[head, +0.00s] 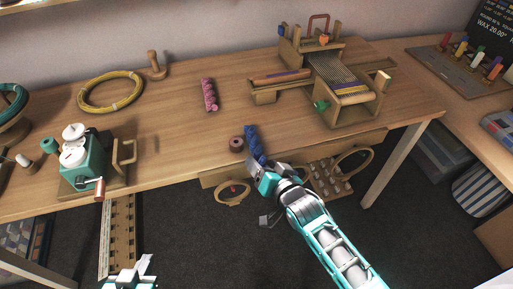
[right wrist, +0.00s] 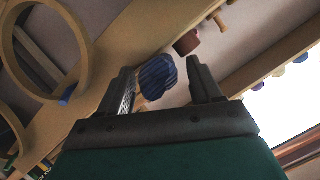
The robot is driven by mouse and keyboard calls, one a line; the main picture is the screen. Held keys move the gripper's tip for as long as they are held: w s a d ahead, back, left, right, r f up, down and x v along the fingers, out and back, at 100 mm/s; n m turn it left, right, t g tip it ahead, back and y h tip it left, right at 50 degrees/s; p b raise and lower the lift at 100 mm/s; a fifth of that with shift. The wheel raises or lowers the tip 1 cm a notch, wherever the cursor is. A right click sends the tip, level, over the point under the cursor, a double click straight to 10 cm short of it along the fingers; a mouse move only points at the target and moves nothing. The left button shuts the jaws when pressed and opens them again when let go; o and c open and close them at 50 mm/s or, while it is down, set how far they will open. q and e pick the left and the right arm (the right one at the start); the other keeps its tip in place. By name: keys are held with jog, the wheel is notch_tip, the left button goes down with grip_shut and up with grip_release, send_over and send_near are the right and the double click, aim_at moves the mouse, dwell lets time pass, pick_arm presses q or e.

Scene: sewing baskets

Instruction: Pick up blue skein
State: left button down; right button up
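The blue skein (head: 254,143) lies near the table's front edge, its near end at my right gripper. My right gripper (head: 259,163) is at the table edge. In the right wrist view the blue skein (right wrist: 157,76) shows between the spread fingers of the right gripper (right wrist: 168,84), closer to the left finger. A gap shows between the skein and the right finger, and I cannot tell whether the left finger touches it. My left gripper (head: 140,270) is at the bottom of the head view, partly cut off, away from the skein.
A small dark red spool (head: 236,144) stands just left of the skein. A pink skein (head: 209,95) lies farther back. A wooden loom (head: 345,95) stands to the right, a teal winder (head: 82,160) to the left. A wooden hoop (head: 232,192) is below the table edge.

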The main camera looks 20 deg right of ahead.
jog(key=c, duration=1)
jog(key=shift+r, duration=0.1)
